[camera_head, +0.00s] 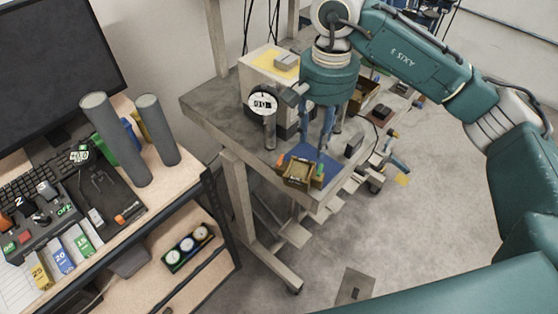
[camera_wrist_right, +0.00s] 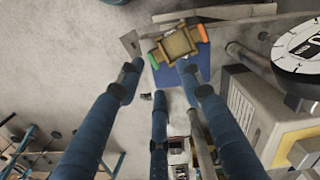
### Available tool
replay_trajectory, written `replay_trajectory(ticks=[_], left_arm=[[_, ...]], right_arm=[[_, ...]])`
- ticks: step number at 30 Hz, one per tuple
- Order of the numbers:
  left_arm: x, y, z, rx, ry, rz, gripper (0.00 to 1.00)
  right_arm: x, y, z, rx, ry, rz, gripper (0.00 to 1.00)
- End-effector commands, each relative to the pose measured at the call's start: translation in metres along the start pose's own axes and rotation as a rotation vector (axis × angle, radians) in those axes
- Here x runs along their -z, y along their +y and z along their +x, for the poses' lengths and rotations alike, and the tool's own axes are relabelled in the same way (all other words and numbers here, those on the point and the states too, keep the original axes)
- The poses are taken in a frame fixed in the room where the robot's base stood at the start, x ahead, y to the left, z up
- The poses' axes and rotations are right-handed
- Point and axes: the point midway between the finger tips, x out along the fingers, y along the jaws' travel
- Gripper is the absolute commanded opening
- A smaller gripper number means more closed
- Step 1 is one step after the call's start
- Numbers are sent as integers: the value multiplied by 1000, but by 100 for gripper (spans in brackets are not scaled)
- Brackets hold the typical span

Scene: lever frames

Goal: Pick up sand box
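The sand box seems to be the small tan-brown open box (camera_head: 298,173) near the front corner of the workbench. It sits at the edge of a blue mat (camera_head: 323,158), with an orange piece and a green piece at its sides. In the right wrist view the box (camera_wrist_right: 178,43) lies just beyond the fingertips. My right gripper (camera_head: 314,145) points down over the mat, just behind the box. In the wrist view its blue fingers (camera_wrist_right: 158,80) are spread, with nothing between them. My left gripper is not in view.
A dial gauge (camera_head: 263,103) on a post stands left of my right gripper, near a pale machine (camera_head: 262,72). A desk on the left holds a monitor (camera_head: 55,60), keyboard and two grey cylinders (camera_head: 115,138).

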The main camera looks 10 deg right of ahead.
Motion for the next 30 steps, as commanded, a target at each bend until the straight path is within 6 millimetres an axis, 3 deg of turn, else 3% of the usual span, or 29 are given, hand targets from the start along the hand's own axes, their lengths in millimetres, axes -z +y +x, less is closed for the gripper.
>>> replay_trajectory(ticks=[4,15,19,24,30], left_arm=[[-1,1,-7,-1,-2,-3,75],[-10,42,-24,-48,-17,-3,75],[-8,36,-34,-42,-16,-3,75],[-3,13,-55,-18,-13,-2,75],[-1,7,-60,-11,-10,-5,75]], right_arm=[[10,14,0,-42,27,-18,36],[11,15,48,-40,28,-19,36],[9,15,56,-40,25,-20,36],[5,17,78,-42,23,-19,36],[7,16,100,-38,27,-19,36]])
